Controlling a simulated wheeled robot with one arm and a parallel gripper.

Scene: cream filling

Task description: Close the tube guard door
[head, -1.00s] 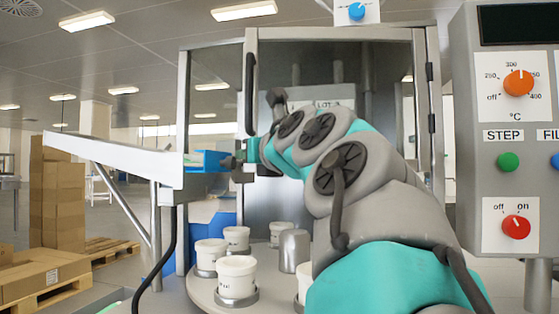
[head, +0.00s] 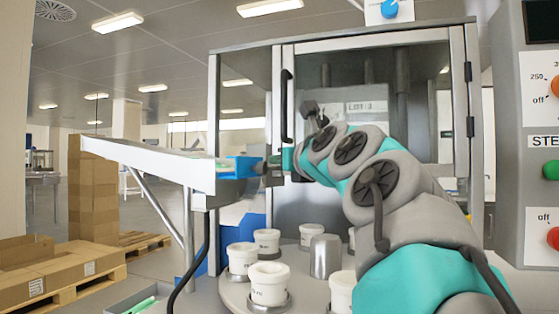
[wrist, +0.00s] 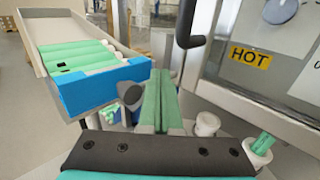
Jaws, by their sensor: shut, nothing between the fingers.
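The tube guard door (head: 283,165) is a clear panel in a grey metal frame, with hinges at its right edge and a black vertical handle (head: 287,105) near its left edge. I cannot tell whether it stands flush or slightly ajar. My gripper (head: 264,168) is below the handle, in front of the door's left side, close to the chute's blue end. In the wrist view my gripper's green fingers (wrist: 161,85) are together and empty. The handle also shows in the wrist view (wrist: 190,28), above and right of the fingertips, apart from them.
A white sloping chute (head: 150,163) with a blue end block (head: 238,167) is at left; green tubes (wrist: 75,55) lie in it. White cups (head: 268,283) stand on a round turntable (head: 236,296) below. A control panel (head: 538,180) is at right. Boxes on pallets (head: 65,270) lie at far left.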

